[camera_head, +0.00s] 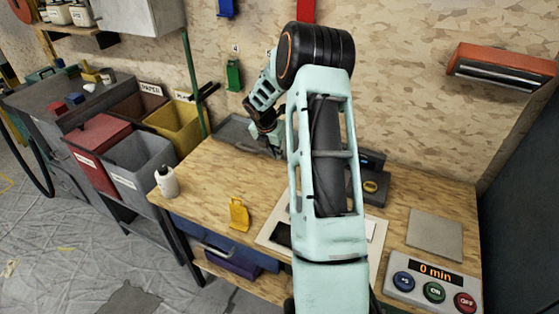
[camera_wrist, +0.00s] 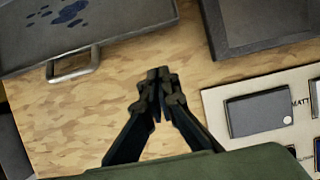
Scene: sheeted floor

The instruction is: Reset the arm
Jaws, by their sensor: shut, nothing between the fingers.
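My arm rises across the middle of the head view and bends down at the back of the wooden workbench (camera_head: 215,185). My gripper (camera_wrist: 158,75) is shut and empty in the wrist view, above bare wood between a grey tray (camera_wrist: 110,22) and a dark-framed item (camera_wrist: 255,25). In the head view my gripper (camera_head: 275,148) is small and partly hidden by my arm, near the grey tray (camera_head: 235,130).
A white bottle (camera_head: 167,182) and a yellow stand (camera_head: 238,214) are on the bench. A timer panel (camera_head: 434,283) reads "0 min". A pale board (camera_wrist: 218,105) holds dark flat pieces. Sorting bins (camera_head: 140,160) stand left. A red-topped fixture (camera_head: 500,62) hangs right.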

